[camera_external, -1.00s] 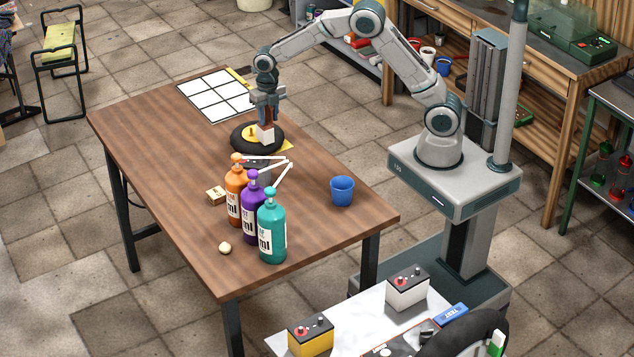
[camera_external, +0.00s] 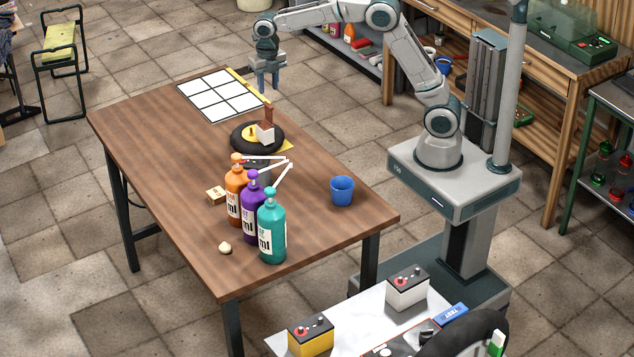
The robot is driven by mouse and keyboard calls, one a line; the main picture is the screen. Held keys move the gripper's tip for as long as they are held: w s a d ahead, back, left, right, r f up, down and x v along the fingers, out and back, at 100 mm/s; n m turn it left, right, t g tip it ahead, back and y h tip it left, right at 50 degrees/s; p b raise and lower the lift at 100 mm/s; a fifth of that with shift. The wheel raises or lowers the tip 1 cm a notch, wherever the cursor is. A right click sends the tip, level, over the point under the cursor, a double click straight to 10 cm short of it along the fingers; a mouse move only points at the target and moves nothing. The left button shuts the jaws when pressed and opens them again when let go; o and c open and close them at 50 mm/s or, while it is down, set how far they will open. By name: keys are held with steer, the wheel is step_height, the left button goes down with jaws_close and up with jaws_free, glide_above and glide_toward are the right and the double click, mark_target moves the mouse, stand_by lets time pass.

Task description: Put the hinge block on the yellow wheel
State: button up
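The hinge block (camera_external: 265,133), white below with a brown upright part on top, rests on the wheel (camera_external: 238,140). The wheel has a black tyre and a yellow middle and lies flat on the wooden table. The block stands at the right of the wheel's middle, partly over the tyre. My gripper (camera_external: 268,86) is above and behind the wheel, clear of the block, with its fingers pointing down. The fingers look apart with nothing between them.
A white gridded board (camera_external: 215,95) lies behind the wheel. A blue cup (camera_external: 342,190) stands at right.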

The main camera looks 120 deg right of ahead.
steer(key=s+a+r+m+t, duration=0.15)
steer(key=a+m, duration=0.25)
steer(key=a, duration=0.7)
steer(key=s+a+r+m, duration=0.1)
steer(key=a+r+m, duration=0.25)
steer(key=a, duration=0.85)
steer(key=s+a+f+m, duration=0.2)
steer(key=s+a+m, duration=0.3)
steer(key=s+a, duration=0.1)
steer(key=s+a+f+m+t, duration=0.1)
steer(key=s+a+f+m, duration=0.2)
steer(key=s+a+m, duration=0.2)
steer(key=s+a, duration=0.2)
steer(key=a, duration=0.2)
steer(key=shift+a, duration=0.25)
